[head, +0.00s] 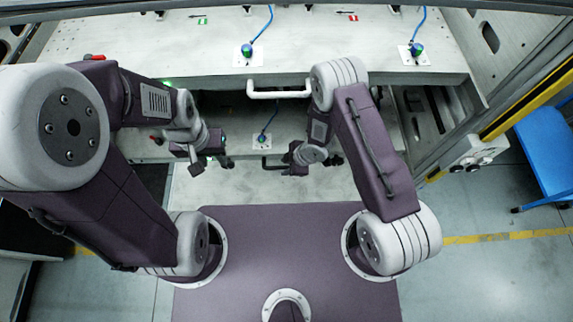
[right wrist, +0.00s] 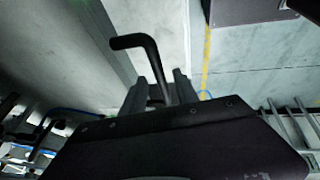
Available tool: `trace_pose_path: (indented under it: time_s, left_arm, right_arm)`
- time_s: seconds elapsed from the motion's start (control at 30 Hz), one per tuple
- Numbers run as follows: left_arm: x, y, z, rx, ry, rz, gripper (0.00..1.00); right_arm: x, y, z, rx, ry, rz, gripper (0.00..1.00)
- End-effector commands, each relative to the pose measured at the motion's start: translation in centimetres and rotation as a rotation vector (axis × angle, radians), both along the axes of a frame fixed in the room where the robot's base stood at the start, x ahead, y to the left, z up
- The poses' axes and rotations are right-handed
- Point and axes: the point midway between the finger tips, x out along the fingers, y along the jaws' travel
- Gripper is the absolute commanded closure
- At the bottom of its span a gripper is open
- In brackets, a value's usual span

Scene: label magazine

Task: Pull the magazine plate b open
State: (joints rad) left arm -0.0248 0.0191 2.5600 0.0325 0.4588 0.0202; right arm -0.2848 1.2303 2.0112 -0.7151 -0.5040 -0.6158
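No letter marking plate b is legible. My right gripper (head: 312,169) is at this handle. In the right wrist view the bent end of the handle (right wrist: 137,41) rises between my right fingers (right wrist: 160,88); whether they press on it is unclear. My left gripper (head: 212,165) is open and empty, left of the handle, in front of the lower plate. The upper plate (head: 340,55) has a white handle (head: 278,94), partly covered by my right arm.
A blue cable rises from a fitting (head: 262,141) on the lower plate; further cabled fittings (head: 247,51) (head: 417,49) are on the upper plate. A yellow-edged frame post (head: 525,105) and a blue chair (head: 546,150) stand at right.

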Motion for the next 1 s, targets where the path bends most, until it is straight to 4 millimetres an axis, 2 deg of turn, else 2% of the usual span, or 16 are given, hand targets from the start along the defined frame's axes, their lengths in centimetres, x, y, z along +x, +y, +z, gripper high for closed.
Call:
trace_pose_path:
  time_s: [0.13,0.27,1.0]
  left_arm:
    - [0.00,0.00,0.00,0.000,0.000,0.000,0.64]
    - [0.00,0.00,0.00,0.000,0.000,0.000,0.64]
    - [0.00,0.00,0.00,0.000,0.000,0.000,0.64]
  right_arm:
    - [0.01,-0.01,0.02,0.000,0.000,0.000,0.64]
    - [0.00,-0.02,0.04,0.000,0.000,0.000,1.00]
    - [0.01,-0.04,0.06,-0.001,0.000,-0.001,1.00]
